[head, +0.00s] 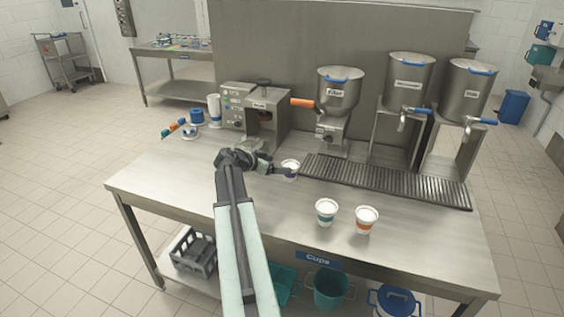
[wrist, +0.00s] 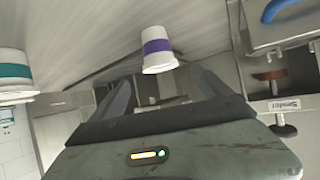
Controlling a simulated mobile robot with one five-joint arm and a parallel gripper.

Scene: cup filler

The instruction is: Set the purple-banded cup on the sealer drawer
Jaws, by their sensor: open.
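The purple-banded cup (head: 291,171) stands on the steel counter, just right of my gripper (head: 283,170). In the wrist view, which is turned over, the same white cup (wrist: 158,50) lies ahead, between the lines of my two open fingers (wrist: 160,77). The fingers are apart and hold nothing. Whether the fingertips reach past the cup's near side, I cannot tell. The sealer (head: 252,110) stands behind and left of the cup. Its label also shows in the wrist view (wrist: 284,106). The drawer area low on the sealer's front is partly hidden by my arm.
A teal-banded cup (head: 326,212) and an orange-banded cup (head: 366,220) stand near the counter's front edge. A black drip grate (head: 390,183) lies right of the purple-banded cup, below the filler (head: 338,95) and dispensers. Coloured rolls (head: 196,116) stand left of the sealer.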

